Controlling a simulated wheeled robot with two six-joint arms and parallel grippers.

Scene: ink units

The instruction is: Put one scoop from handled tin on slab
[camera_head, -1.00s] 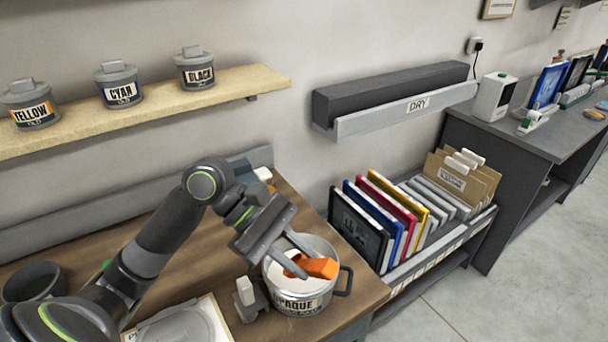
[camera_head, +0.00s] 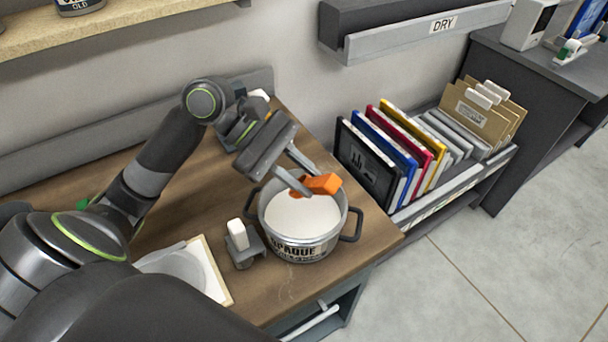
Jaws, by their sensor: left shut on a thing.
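The handled tin (camera_head: 302,250), marked "OPAQUE", stands near the right end of the wooden bench with white ink (camera_head: 303,214) inside. My left gripper (camera_head: 308,182) is above the tin's far rim, shut on an orange scoop (camera_head: 323,184). The scoop's lower end is over the white ink; whether it touches the ink or holds any, I cannot tell. A pale slab (camera_head: 190,272) with a grey round area lies on the bench left of the tin, partly hidden by my arm. My right gripper is not in view.
A small grey stand with a white block (camera_head: 238,234) sits between slab and tin. A rack of coloured frames (camera_head: 400,140) stands to the right, beyond the bench end. A shelf (camera_head: 120,26) and a "DRY" ledge (camera_head: 430,32) are on the wall.

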